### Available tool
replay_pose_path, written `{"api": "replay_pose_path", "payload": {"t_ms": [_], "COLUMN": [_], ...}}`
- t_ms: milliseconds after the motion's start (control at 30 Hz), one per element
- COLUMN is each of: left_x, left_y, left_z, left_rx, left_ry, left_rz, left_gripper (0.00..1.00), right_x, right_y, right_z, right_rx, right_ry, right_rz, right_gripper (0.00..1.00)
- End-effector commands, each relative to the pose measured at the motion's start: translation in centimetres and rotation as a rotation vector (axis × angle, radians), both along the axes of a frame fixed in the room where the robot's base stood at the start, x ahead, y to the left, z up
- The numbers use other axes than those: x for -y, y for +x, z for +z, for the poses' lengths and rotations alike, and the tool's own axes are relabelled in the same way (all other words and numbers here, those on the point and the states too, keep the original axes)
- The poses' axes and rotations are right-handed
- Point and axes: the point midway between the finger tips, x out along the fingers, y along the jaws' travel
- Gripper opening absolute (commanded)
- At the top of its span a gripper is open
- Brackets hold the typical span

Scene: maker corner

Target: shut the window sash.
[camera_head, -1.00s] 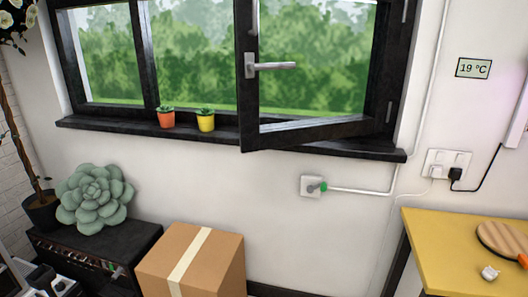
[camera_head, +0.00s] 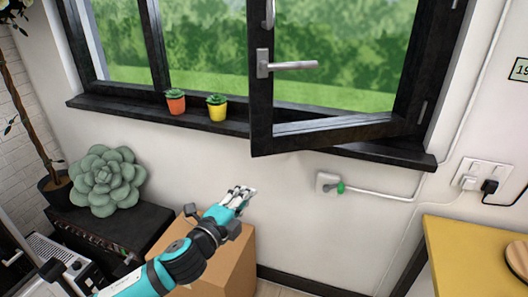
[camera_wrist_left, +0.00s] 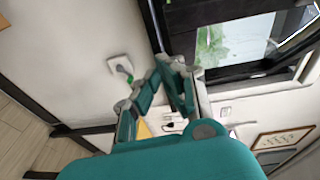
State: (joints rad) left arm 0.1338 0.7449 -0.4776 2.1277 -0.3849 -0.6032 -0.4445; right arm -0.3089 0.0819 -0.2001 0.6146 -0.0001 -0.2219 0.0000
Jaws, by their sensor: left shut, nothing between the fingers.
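The window sash (camera_head: 262,115) has a dark frame and stands open, swung inward past the sill, hinged on its right side. Its silver lever handle (camera_head: 290,65) points to the right. My left gripper (camera_head: 242,192) is shut and empty, below and left of the sash's lower corner, apart from it and above the cardboard box. In the left wrist view the gripper (camera_wrist_left: 172,64) shows shut fingers, with the dark window frame (camera_wrist_left: 178,22) beyond them. My right gripper is in neither view.
The dark sill (camera_head: 140,112) holds an orange pot (camera_head: 175,103) and a yellow pot (camera_head: 217,113), left of the sash. A cardboard box (camera_head: 240,262) stands below. A wall socket with a green plug (camera_head: 328,184) is under the sash. A yellow table (camera_head: 460,265) is at right.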

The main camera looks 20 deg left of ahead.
Motion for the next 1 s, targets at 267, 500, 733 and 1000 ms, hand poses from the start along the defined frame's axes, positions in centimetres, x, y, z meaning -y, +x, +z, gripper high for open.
{"api": "replay_pose_path", "payload": {"t_ms": [267,500,733,1000], "left_x": [1.5,2.5,2.8,1.2], "left_y": [0.5,5.3,9.7,11.9], "left_z": [3.7,3.8,3.7,3.4], "left_rx": [0.066,0.065,0.062,0.061], "left_ry": [0.039,0.036,0.039,0.038], "left_rz": [-0.031,-0.031,-0.029,-0.031], "left_gripper": [0.00,0.00,0.00,0.00], "right_x": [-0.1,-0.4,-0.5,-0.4], "right_y": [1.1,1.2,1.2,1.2], "right_z": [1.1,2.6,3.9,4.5], "right_rx": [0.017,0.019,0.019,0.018], "right_ry": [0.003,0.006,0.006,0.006], "right_rz": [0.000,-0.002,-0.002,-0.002], "right_gripper": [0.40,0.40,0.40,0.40]}}
